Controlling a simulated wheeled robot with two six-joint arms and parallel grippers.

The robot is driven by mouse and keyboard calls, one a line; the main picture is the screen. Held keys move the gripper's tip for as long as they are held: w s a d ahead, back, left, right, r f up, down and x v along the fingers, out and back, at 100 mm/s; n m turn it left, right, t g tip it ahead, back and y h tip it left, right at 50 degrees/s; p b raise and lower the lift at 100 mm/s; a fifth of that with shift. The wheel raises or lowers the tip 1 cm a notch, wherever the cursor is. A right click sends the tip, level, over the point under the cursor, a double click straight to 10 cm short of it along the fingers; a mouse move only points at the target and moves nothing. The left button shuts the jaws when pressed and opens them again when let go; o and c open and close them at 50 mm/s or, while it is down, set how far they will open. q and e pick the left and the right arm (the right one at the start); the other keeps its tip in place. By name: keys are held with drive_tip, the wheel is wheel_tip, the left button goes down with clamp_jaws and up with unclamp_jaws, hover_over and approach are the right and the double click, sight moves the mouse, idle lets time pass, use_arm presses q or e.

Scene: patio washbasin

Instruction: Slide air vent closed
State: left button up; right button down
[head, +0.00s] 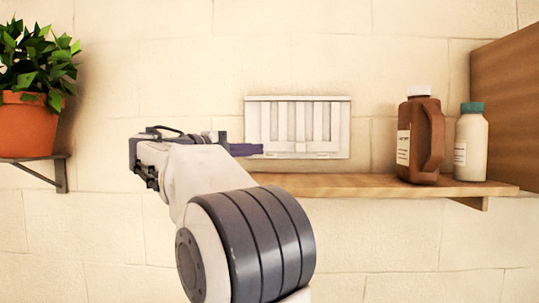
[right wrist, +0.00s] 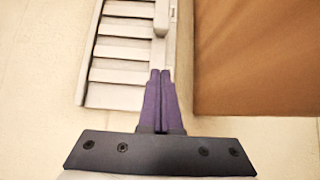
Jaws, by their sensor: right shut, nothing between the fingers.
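The white air vent (head: 341,128) is fixed to the wall above the shelf in the head view, with upright slats and small raised pieces along its lower edge. It fills the upper left of the right wrist view (right wrist: 115,75), turned on its side. A white raised tab (right wrist: 160,22) on its rail shows there just beyond the fingertips. My right gripper (head: 262,149) is at the vent's lower left corner. Its purple fingers (right wrist: 161,72) are together and empty; whether they touch the vent I cannot tell. My left gripper is out of view.
A wooden shelf (head: 370,186) runs below the vent, close to the fingers in the right wrist view (right wrist: 255,60). A brown jug (head: 425,120) and a white bottle (head: 472,150) stand on its right. A potted plant (head: 27,125) stands far left.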

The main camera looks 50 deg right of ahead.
drive_tip(key=a+b, duration=0.1)
drive_tip(key=a, duration=0.5)
drive_tip(key=shift+b, duration=0.35)
drive_tip(key=shift+a+r, duration=0.1)
drive_tip(key=shift+w, duration=0.1)
drive_tip(key=w+a+f+n+t+y+b, duration=0.1)
drive_tip(key=a+f+n+t+y, duration=0.15)
drive_tip(key=a+f, duration=0.55)
drive_tip(key=w+a+f+n+t+y, duration=0.1)
drive_tip(key=a+f+n+t+y, duration=0.2)
drive_tip(key=f, duration=0.8)
drive_tip(key=w+a+f+n+t+y+b, duration=0.1)
drive_tip(key=a+f+n+y, duration=0.3)
drive_tip(key=a+f, duration=0.5)
drive_tip(key=s+a+f+g+y, duration=0.2)
drive_tip(key=s+a+f+y, duration=0.2)
drive_tip(key=s+a+f, duration=0.4)
drive_tip(key=s+a+f+m+g+y+b, duration=0.1)
drive_tip(key=s+a+f+y, duration=0.4)
drive_tip(key=s+f, duration=0.8)
drive_tip(key=s+a+g, duration=0.1)
drive_tip(key=a, duration=0.2)
drive_tip(key=shift+s+a+f, duration=0.15)
drive_tip(key=shift+s+f, duration=0.05)
drive_tip(key=shift+f, duration=0.15)
